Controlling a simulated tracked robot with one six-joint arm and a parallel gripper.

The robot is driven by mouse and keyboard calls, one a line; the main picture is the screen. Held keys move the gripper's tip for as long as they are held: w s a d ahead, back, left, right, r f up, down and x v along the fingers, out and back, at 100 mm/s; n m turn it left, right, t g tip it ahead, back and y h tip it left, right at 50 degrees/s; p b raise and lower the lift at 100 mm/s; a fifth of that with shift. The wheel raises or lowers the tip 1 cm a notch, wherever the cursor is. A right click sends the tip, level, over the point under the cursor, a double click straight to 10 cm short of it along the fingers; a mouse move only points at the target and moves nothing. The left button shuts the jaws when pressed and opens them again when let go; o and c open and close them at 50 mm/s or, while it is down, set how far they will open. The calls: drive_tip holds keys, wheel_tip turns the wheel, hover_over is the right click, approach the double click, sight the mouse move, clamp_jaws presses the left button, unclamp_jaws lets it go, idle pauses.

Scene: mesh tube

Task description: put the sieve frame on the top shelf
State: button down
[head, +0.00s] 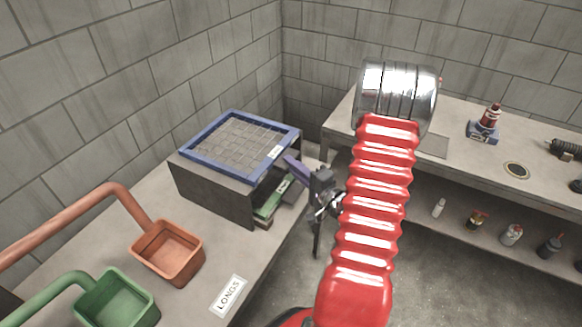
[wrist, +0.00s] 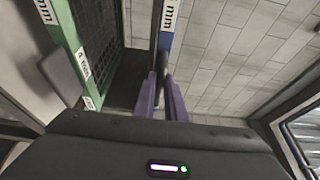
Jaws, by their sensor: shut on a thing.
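The sieve frame (head: 215,170) is blue and square with a grey mesh and a white label. It lies level over the top of a dark grey rack (head: 205,190); I cannot tell whether it rests there or hovers just above. Its blue edge also shows in the wrist view (wrist: 164,42), seen edge-on. The fingers (wrist: 163,100) are shut on that edge. A green frame (head: 270,203) with mesh sits in the rack below, its label showing in the wrist view (wrist: 82,62).
An orange bin (head: 168,252), a green bin (head: 117,300) and a "LONGS" card (head: 229,296) are on the left bench. My red arm hides part of the right bench (head: 450,120). Block walls stand close behind the rack.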

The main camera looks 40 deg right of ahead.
drive_tip(key=c, duration=1.8)
unclamp_jaws()
drive_tip(key=shift+f, duration=0.1)
drive_tip(key=shift+s, duration=0.1)
drive_tip(key=shift+s+a, duration=0.2)
drive_tip(key=shift+s, duration=5.7)
